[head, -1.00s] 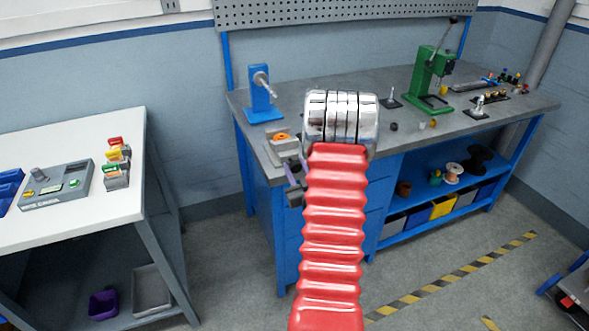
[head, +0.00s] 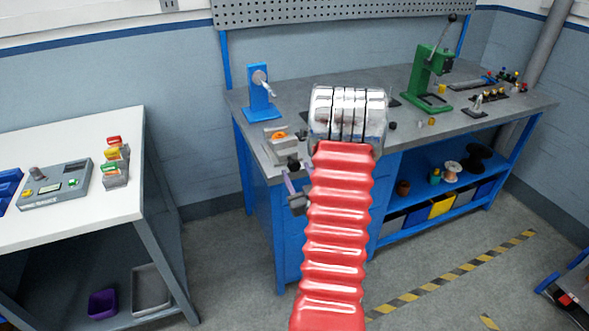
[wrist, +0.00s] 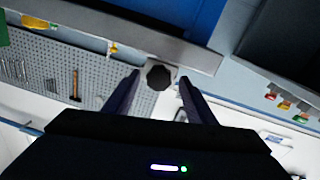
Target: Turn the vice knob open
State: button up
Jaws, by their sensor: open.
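The vice knob (wrist: 158,77) is a dark, many-sided disc seen nearly face-on in the wrist view, in front of a pale block. My gripper (wrist: 160,78) is open, with one dark finger on each side of the knob's outline. Gaps show beside it, and I see no contact; the depth between fingertips and knob is unclear. In the head view, the knob (head: 293,162) is a small dark shape by the bench's front edge. My gripper (head: 289,183) shows there as a purplish finger just below it, partly hidden behind my red arm.
A grey-topped blue bench (head: 385,98) carries a blue stand (head: 260,95), a small fixture with an orange part (head: 277,136) and a green press (head: 428,78). A white table (head: 75,215) with a control box stands at left. The floor between them is open.

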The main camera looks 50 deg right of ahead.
jog(key=v, duration=1)
dwell(0.3)
jog(key=s+a+f+m+g+y, duration=0.15)
jog(key=s+f+g+y, duration=0.35)
jog(key=f+g, duration=0.65)
jog(key=a+r+n+y, duration=0.1)
jog(key=a+r+n, duration=0.1)
jog(key=a+r, duration=0.7)
jog(key=w+a+r+n+t+y, duration=0.1)
jog(key=a+r, duration=0.8)
jog(key=a, duration=0.9)
jog(key=w+a+r+n+t+y, duration=0.1)
jog(key=a+r+n+y, duration=0.2)
jog(key=a+r, duration=0.6)
jog(key=a, duration=0.5)
jog(key=shift+r, duration=0.3)
